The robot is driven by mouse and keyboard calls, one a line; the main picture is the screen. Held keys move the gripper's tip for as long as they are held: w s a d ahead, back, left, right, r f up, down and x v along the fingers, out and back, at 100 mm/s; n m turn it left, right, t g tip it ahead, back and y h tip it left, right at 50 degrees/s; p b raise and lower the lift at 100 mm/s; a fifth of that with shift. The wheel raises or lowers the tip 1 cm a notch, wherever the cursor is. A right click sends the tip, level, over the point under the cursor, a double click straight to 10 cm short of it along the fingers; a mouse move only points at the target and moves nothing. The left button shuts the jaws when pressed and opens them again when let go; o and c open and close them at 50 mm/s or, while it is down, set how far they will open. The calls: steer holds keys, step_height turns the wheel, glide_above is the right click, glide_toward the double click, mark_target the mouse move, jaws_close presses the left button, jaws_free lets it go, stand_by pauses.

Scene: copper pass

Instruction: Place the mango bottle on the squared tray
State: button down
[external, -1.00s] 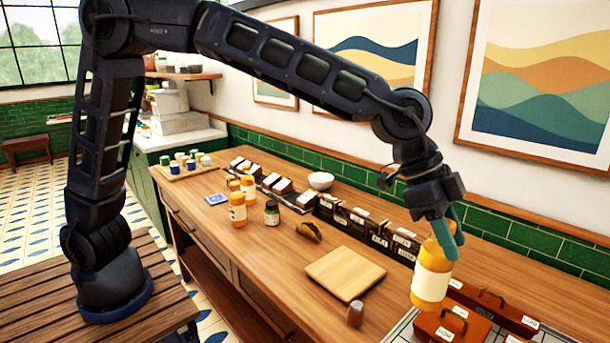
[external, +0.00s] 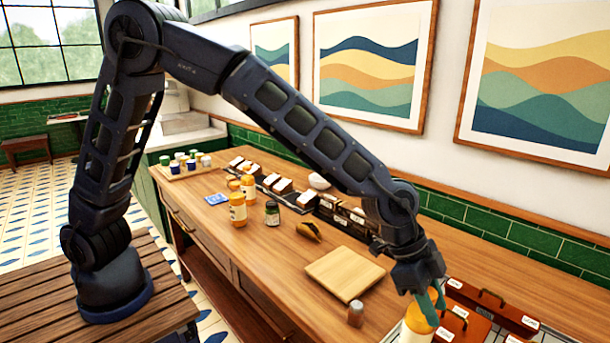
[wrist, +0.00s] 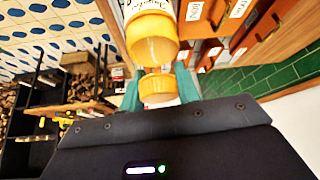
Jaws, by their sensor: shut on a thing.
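An orange bottle with a white label (external: 416,328), taken to be the mango bottle, is in my gripper (external: 432,302) at the lower right of the external view. Its lower part is cut off by the frame. In the wrist view the bottle (wrist: 152,40) has its orange cap between the two teal fingers of my gripper (wrist: 158,88); the label is only partly visible. A square, light wooden board (external: 345,273) lies empty on the counter, left of my gripper. I cannot tell whether this board is the squared tray.
Red-brown boxes with handles (external: 492,306) stand close to the right of the bottle. A small shaker (external: 356,313) stands before the board. Similar orange bottles (external: 238,210), a dark jar (external: 272,213) and a taco (external: 308,230) stand farther left. A tray of cups is at the far end.

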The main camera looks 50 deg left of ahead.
steer(key=shift+f, duration=1.1)
steer(key=c, duration=1)
jaws_free()
